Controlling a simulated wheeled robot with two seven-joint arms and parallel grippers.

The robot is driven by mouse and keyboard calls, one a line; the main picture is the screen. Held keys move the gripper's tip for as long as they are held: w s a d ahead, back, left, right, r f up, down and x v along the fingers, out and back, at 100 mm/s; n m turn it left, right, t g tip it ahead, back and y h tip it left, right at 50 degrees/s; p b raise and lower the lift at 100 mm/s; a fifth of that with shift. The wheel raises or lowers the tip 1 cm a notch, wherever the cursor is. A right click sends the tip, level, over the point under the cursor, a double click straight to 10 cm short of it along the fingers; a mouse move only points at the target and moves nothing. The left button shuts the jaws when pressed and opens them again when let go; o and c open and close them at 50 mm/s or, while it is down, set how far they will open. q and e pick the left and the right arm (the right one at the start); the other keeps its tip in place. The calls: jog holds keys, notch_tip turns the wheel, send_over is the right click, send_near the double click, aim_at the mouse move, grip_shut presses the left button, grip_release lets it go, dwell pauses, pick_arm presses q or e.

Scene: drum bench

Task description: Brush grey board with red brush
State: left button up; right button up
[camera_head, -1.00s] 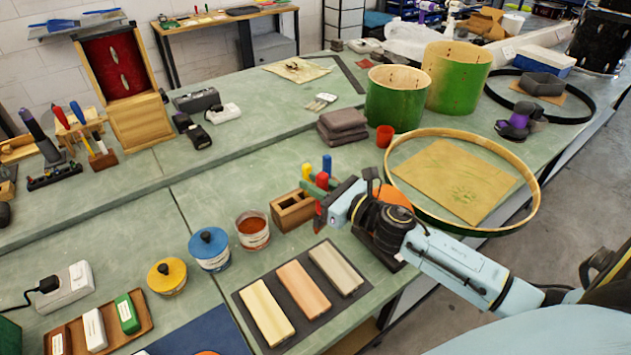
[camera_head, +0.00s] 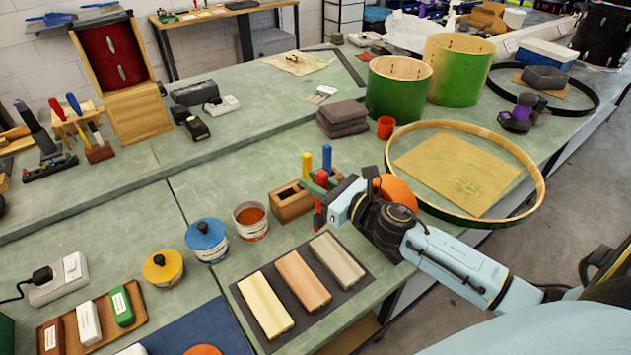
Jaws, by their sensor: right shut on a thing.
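My right gripper (camera_head: 324,203) is shut on the red brush (camera_head: 321,179), beside the wooden brush holder (camera_head: 291,206). The red brush's handle top shows above the jaws; its lower end is mostly hidden, so I cannot tell whether it is clear of the holder. A yellow handle (camera_head: 307,165) and a blue handle (camera_head: 327,158) stand upright behind it, with a green piece close by. The grey board (camera_head: 338,260) lies on a dark mat (camera_head: 250,313), right of an orange-pink board (camera_head: 303,280) and a cream board (camera_head: 265,306). My left gripper is out of view.
Left of the holder stand an open jar of red-brown paint (camera_head: 251,222), a blue-lidded pot (camera_head: 207,240) and a yellow-lidded pot (camera_head: 163,268). A large hoop (camera_head: 540,185) lies right of my gripper. Green drum shells (camera_head: 398,92) stand behind.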

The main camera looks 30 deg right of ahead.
jog(key=shift+f+b, duration=1.5)
jog(key=shift+f, duration=0.25)
jog(key=shift+f+b, duration=0.95)
jog(key=shift+b, duration=0.05)
dwell(0.9)
jog(key=shift+s+d, duration=0.1)
jog(key=shift+s, duration=1.55)
jog(key=shift+a+b+v, duration=0.15)
jog(key=shift+v, duration=0.55)
jog(key=shift+a+b+v, duration=0.15)
jog(key=shift+v, duration=0.5)
jog(key=shift+s, duration=0.15)
jog(key=shift+s, duration=0.1)
